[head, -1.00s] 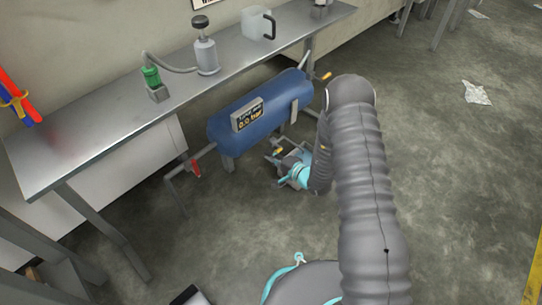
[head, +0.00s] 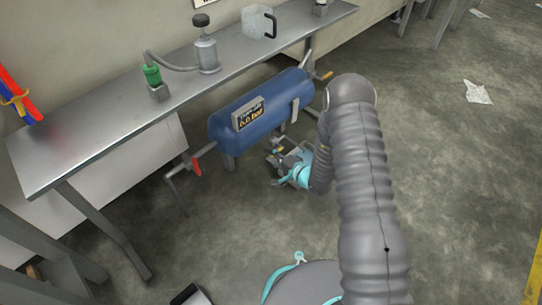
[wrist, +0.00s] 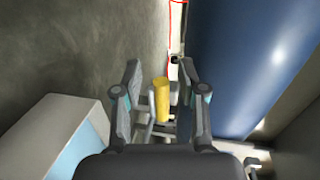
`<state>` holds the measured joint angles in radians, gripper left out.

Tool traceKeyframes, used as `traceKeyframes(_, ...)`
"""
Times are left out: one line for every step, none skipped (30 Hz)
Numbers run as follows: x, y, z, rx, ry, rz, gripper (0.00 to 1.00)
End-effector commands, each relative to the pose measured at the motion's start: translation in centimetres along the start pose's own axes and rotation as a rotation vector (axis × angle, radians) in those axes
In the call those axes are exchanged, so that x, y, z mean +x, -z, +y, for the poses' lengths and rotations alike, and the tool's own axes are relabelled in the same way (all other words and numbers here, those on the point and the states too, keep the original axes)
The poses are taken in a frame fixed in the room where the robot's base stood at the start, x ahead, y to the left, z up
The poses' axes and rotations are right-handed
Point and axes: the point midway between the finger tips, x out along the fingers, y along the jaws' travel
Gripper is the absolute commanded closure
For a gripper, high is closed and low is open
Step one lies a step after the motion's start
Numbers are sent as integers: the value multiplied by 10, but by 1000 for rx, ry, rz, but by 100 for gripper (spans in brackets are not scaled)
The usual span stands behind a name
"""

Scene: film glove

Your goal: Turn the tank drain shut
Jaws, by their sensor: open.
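The blue tank (head: 250,125) lies level under the bench, with a display on its front that appears to read 0.0 bar. It fills the right of the wrist view (wrist: 245,60). A yellow handle (wrist: 161,97) shows between my two fingers in the wrist view, seemingly the drain's; its valve body is partly hidden. I cannot tell whether the fingers touch it. My gripper (wrist: 162,72) is open. In the head view my gripper (head: 278,158) is low, just below and in front of the tank, partly hidden by its own wrist.
A red-handled valve (head: 196,166) is on the pipe at the tank's left end, and an orange-yellow handle (head: 325,76) is at its right end. A bench leg (head: 108,232) stands at left.

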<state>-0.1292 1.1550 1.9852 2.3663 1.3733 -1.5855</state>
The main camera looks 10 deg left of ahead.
Motion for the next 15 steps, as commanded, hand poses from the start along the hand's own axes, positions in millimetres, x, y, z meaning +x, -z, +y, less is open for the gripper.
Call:
traceKeyframes(-2, 0, 0, 1, 0, 1, 59)
traceKeyframes(-4, 0, 0, 1, -1, 1, 59)
traceKeyframes(-8, 0, 0, 1, -1, 1, 59)
traceKeyframes(-11, 0, 0, 2, -1, 0, 59)
traceKeyframes(-15, 0, 0, 2, -1, 1, 59)
traceKeyframes(-22, 0, 0, 2, 0, 2, 59)
traceKeyframes(-27, 0, 0, 2, -1, 2, 59)
traceKeyframes(-33, 0, 0, 2, -1, 2, 59)
traceKeyframes(-41, 0, 0, 3, -2, 2, 59)
traceKeyframes(-47, 1, 0, 3, -2, 3, 59)
traceKeyframes(-54, 0, 0, 2, -1, 2, 59)
traceKeyframes(-62, 1, 0, 3, -1, 3, 59)
traceKeyframes(-68, 1, 0, 3, -1, 3, 59)
traceKeyframes(-73, 0, 0, 2, -2, 2, 59)
traceKeyframes(-81, 1, 0, 1, -1, 3, 59)
